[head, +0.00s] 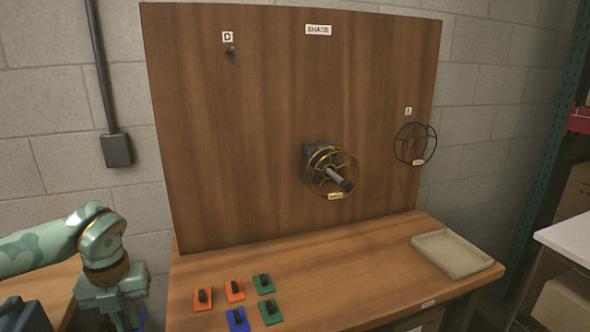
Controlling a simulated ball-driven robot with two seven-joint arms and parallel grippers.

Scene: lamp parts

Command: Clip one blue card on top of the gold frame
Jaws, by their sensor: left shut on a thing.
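The gold frame (311,181) is a round wire frame mounted low on the upright wooden board, with a grey shaft through its middle and a small tag below. No card shows on it. One blue card (238,320) with a dark clip lies at the table's front edge. My left gripper (122,314) is low at the left, beside the table and far from the frame. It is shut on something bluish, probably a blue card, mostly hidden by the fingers. My right gripper is out of view.
Orange cards (203,299) and green cards (264,284) with dark clips lie near the blue one. A dark round frame (433,144) hangs at the board's right. An empty peg (231,50) sits under label D. A beige tray (452,254) stands at the right. The table's middle is clear.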

